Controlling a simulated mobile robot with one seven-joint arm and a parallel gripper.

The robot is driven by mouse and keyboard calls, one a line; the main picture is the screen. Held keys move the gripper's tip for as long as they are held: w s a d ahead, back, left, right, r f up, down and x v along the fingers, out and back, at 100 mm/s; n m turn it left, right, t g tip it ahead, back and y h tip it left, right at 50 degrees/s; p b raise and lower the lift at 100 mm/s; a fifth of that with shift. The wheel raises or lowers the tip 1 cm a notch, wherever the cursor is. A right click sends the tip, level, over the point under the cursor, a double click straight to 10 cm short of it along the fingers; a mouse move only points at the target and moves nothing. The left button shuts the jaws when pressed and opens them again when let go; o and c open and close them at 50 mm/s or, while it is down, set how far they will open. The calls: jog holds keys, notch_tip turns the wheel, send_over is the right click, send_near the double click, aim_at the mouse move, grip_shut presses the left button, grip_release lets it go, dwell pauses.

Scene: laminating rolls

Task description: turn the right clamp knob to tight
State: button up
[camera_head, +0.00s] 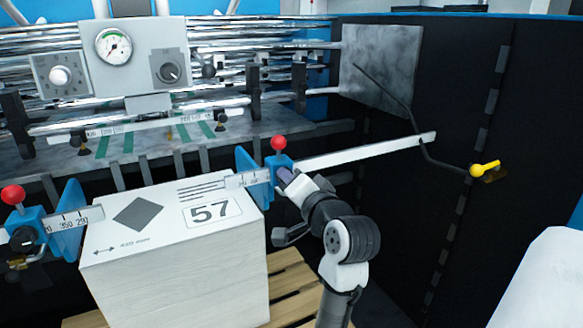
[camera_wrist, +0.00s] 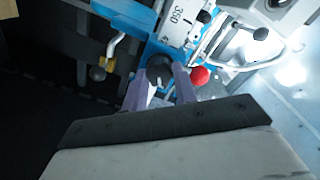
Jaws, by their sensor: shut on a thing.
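The right clamp (camera_head: 257,194) is a blue block with a red ball handle (camera_head: 279,142) and a white scale, beside the paper stack's right edge. Its black knob (camera_wrist: 158,66) shows in the wrist view between my two pale purple fingertips. My gripper (camera_head: 286,177) is shut on this knob; the arm reaches up from the lower right in the head view. In the head view my gripper hides the knob. The knob's turn angle cannot be read. The wrist view also shows the red ball (camera_wrist: 200,76) close to the right fingertip.
The white stack marked 57 (camera_head: 165,264) stands on a wooden pallet (camera_head: 285,285), left of my arm. A left blue clamp (camera_head: 30,226) with its own red ball is at far left. Metal rollers and a gauge panel lie behind. A crank with a yellow handle (camera_head: 485,168) is at right.

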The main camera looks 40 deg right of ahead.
jog(key=shift+d+m+p, duration=0.1)
jog(key=shift+m+p, duration=2.45)
jog(key=shift+m, duration=0.05)
jog(key=o, duration=1)
jog(key=b+v, duration=0.1)
jog(key=v, duration=0.6)
jog(key=b+v, duration=0.2)
jog(key=v, duration=0.5)
jog(key=shift+d, duration=0.25)
